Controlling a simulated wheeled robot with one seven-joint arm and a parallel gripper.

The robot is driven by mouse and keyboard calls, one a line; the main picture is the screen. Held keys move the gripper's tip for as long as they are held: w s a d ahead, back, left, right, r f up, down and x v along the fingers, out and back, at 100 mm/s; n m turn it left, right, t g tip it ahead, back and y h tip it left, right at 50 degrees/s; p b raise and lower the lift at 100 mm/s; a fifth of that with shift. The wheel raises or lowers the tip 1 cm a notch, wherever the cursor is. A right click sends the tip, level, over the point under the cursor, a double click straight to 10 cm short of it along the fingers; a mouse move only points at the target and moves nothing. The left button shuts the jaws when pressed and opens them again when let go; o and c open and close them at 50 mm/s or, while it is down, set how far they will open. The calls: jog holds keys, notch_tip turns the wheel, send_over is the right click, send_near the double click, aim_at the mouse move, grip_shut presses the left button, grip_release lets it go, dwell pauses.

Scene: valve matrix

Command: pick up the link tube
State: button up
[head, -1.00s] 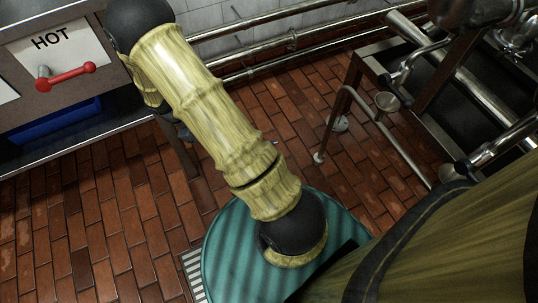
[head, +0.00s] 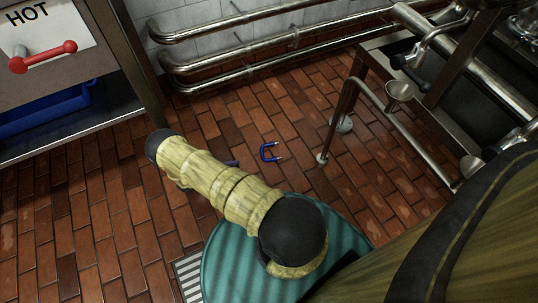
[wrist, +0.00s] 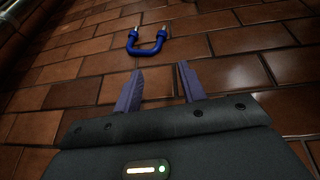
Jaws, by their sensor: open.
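The link tube (head: 270,152) is a small blue U-shaped tube with metal ends. It lies on the brick floor, beyond my arm in the head view. In the wrist view the link tube (wrist: 147,49) lies ahead of my fingers, its closed bend towards me and its two ends pointing away. My gripper (wrist: 158,82) is open and empty, with two purple-blue fingers apart, short of the tube and not touching it. In the head view only a bit of my gripper (head: 232,163) shows behind my arm, left of the tube.
A metal post and rail (head: 333,120) stand on the floor right of the tube. Steel pipes (head: 230,70) run along the back wall. A cabinet with a red HOT handle (head: 43,57) and a blue bin (head: 40,112) are at left. The floor around the tube is clear.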

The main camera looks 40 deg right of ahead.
jog(key=shift+d+f, duration=0.1)
jog(key=shift+f, duration=0.1)
jog(key=b, duration=0.6)
send_near(272, 159)
jog(key=x, duration=0.3)
jog(key=shift+f, duration=0.25)
jog(key=shift+d, duration=0.4)
jog(key=shift+d+f, duration=0.1)
jog(key=b+x, duration=0.3)
jog(key=x, duration=0.1)
jog(key=shift+s+d+f+b, duration=0.1)
jog(key=shift+s+f+b, duration=0.1)
jog(key=shift+b, duration=0.2)
jog(key=shift+d, duration=0.3)
jog(key=shift+r, duration=0.1)
jog(key=shift+c, duration=0.4)
grip_shut()
